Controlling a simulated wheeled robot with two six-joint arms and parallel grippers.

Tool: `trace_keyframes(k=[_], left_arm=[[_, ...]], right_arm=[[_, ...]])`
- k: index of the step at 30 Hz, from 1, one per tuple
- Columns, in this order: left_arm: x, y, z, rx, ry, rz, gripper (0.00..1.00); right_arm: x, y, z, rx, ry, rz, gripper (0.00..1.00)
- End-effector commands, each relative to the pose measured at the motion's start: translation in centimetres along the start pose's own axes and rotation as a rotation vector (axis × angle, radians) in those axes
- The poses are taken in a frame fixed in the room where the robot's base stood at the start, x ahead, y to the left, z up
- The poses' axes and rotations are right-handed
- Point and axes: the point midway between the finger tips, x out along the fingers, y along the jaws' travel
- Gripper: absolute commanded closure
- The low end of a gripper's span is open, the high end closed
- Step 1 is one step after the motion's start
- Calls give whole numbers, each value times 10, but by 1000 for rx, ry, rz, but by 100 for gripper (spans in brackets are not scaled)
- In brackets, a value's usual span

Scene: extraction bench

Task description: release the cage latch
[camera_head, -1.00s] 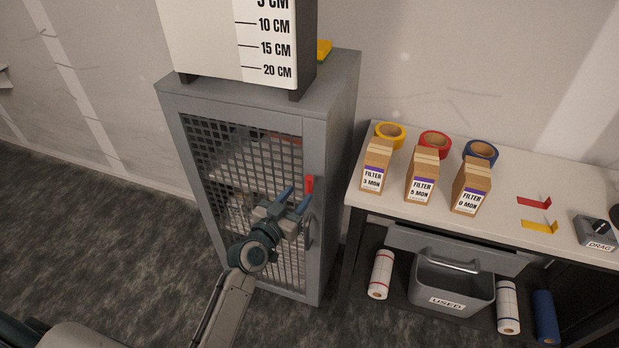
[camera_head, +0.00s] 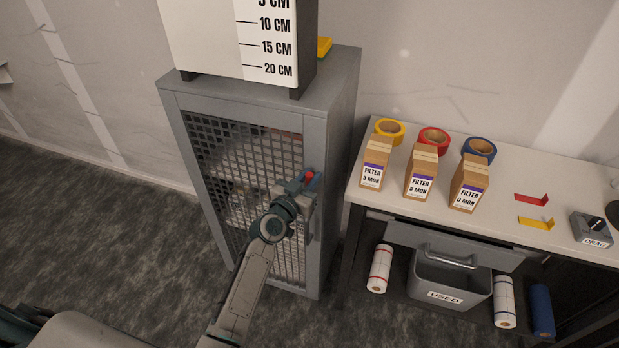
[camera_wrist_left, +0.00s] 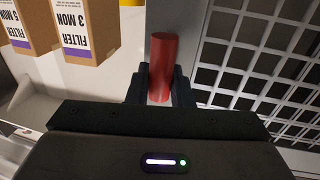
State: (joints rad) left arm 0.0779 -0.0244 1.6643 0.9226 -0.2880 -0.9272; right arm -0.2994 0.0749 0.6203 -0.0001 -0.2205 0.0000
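The cage (camera_head: 341,120) is a grey cabinet with a mesh door (camera_head: 232,150) that looks shut. The red latch handle (camera_head: 311,177) is at the upper right of the door, mostly covered by my left gripper (camera_head: 307,183). In the left wrist view, the red latch handle (camera_wrist_left: 163,58) stands upright between the two dark fingers of my left gripper (camera_wrist_left: 161,88). The fingers lie close against both sides of it, with no clear gap. A grey door handle (camera_head: 313,222) is just below, partly behind my gripper. My right gripper is out of view.
A white table (camera_head: 400,205) stands right of the cage, holding several filter boxes (camera_head: 421,175) and tape rolls (camera_head: 433,139). A grey "USED" bin (camera_head: 450,280) and several rolls sit beneath it. A ruler-marked board (camera_head: 215,40) stands on the cage. Floor to the left is clear.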

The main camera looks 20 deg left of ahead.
Motion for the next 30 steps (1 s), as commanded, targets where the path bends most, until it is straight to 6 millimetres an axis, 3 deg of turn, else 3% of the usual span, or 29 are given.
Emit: trace_keyframes(k=[14,30], left_arm=[[-1,-3,4,-103,21,0,100],[-3,-14,8,-573,114,0,100]], right_arm=[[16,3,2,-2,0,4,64],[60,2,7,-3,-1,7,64]])
